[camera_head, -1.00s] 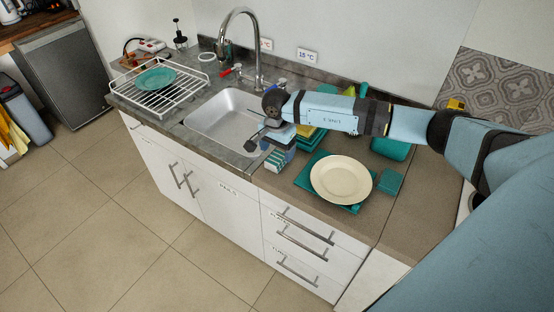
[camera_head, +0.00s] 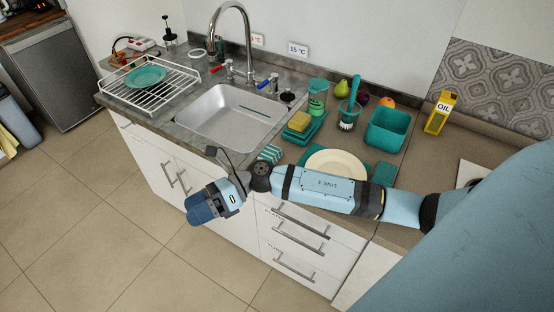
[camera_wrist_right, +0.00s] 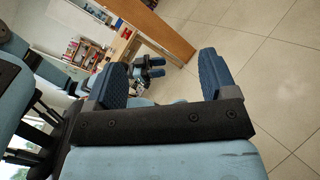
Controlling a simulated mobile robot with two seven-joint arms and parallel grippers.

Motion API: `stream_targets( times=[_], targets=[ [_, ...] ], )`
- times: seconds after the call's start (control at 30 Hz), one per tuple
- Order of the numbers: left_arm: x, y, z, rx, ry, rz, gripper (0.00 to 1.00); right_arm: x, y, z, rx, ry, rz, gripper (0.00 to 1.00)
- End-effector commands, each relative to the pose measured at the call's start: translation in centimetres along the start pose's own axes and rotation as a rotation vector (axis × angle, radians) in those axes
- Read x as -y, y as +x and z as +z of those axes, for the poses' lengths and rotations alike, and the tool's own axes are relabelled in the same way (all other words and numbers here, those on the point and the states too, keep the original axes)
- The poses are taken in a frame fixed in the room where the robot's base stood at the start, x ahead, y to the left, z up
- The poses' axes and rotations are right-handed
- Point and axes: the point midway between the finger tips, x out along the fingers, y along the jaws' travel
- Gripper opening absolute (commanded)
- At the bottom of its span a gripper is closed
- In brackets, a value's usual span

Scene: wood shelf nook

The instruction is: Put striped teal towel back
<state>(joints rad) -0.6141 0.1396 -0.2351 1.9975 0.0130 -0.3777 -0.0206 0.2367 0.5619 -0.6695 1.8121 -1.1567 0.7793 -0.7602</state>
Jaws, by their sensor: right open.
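The striped teal and white towel (camera_head: 270,154) lies on the counter between the sink and the cream plate (camera_head: 337,162). My right arm hides part of it and part of the plate. My right gripper (camera_head: 199,212) is in front of the cabinet doors, left of the towel and apart from it. In the right wrist view, its two blue fingers stand wide apart with nothing between them (camera_wrist_right: 162,65). A small blue and black gripper, seemingly my left one (camera_wrist_right: 153,68), shows farther off; its jaws are too small to judge. The left gripper is outside the head view.
The sink (camera_head: 230,118) is empty. The dish rack (camera_head: 149,92) holds a teal plate. Open floor lies in front.

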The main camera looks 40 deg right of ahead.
Motion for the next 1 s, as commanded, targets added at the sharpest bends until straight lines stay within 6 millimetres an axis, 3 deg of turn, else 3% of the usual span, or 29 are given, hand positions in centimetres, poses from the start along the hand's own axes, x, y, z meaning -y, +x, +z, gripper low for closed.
stream_targets(
  times=[0.1,0.17,0.27,0.4,0.5,0.6,0.7,1.0],
  targets=[
    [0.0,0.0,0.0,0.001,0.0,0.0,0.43,-0.8,0.3,-0.4,0.376,0.47,0.002,0.78],
    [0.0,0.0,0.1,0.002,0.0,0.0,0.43,-0.3,-0.6,-1.1,0.554,0.719,-0.004,0.78],
    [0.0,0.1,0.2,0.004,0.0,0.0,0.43,1.1,-3.0,-3.9,0.841,1.146,-0.018,0.78],
    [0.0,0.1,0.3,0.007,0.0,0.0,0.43,2.5,-6.7,-11.1,1.212,1.725,-0.044,0.78],
    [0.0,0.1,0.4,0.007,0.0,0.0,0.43,2.3,-8.7,-16.8,1.424,2.06,-0.061,0.78],
    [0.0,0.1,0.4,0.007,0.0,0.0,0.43,1.4,-9.8,-21.2,1.573,2.293,-0.071,0.78],
    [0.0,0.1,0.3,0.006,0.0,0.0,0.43,0.7,-10.3,-23.6,1.656,2.423,-0.078,0.78],
    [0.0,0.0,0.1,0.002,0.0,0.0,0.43,0.5,-10.5,-24.4,1.685,2.471,-0.08,0.78]
  ],
)
